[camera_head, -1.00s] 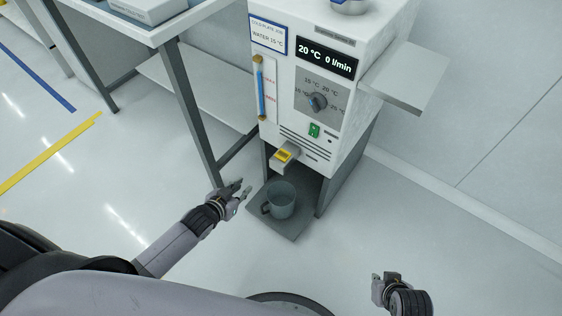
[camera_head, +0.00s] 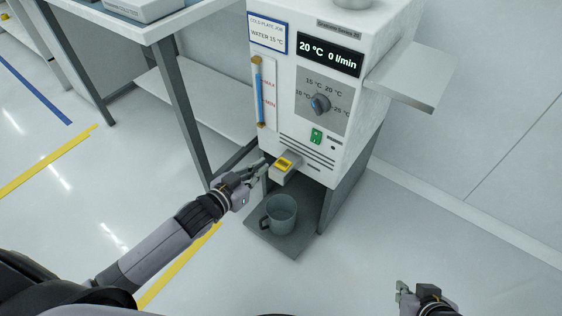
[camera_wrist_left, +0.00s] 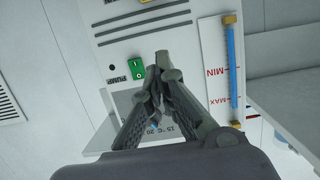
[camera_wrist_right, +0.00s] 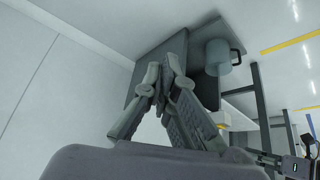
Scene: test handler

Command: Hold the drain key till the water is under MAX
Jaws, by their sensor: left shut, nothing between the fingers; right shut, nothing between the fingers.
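The drain key (camera_head: 284,163) is a yellow key on a small grey block sticking out low on the white chiller's front. My left gripper (camera_head: 262,164) is shut and empty, its fingertips just left of the key, apparently apart from it. The sight tube (camera_head: 259,92) holds a blue column reaching above the red MAX mark; it also shows upside down in the left wrist view (camera_wrist_left: 232,70). A grey mug (camera_head: 281,213) stands below the key block; the right wrist view shows it too (camera_wrist_right: 217,57). My right gripper (camera_head: 403,290) is shut and empty, low over the floor.
The chiller (camera_head: 345,150) has a dial (camera_head: 320,104), a green switch (camera_head: 316,136) and a display reading 20 °C, 0 l/min. A side shelf (camera_head: 415,78) juts out right. The mug's grey plate (camera_head: 290,246) lies beneath. A table leg (camera_head: 185,120) stands left. Floor at right is clear.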

